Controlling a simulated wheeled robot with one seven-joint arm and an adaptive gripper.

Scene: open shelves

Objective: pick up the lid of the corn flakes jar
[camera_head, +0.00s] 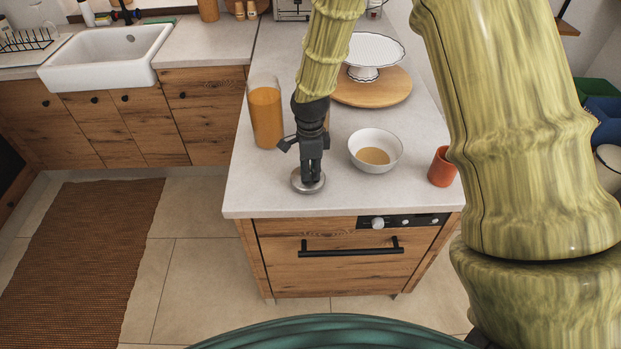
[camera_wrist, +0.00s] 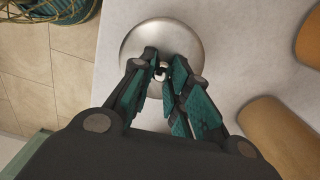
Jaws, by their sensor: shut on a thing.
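The lid (camera_head: 297,186) is a round silvery metal disc with a small knob. It lies at the counter's front edge, and the wrist view shows it from above (camera_wrist: 136,40). My gripper (camera_head: 312,178) points down over it. In the wrist view my fingers (camera_wrist: 162,72) are closed in on the knob at the lid's middle. The lid appears to rest on the counter; I see no clear gap under it. A tall clear jar with orange-brown contents (camera_head: 265,116) stands to the left behind my gripper, without a visible lid.
A white bowl with tan contents (camera_head: 384,143) stands right of my gripper, and an orange-red cup (camera_head: 441,167) farther right. A white cake stand (camera_head: 374,50) on a round wooden board (camera_head: 387,93) is behind. An orange-brown object is partly hidden behind my gripper. Bare counter (camera_head: 255,185) lies left of the lid.

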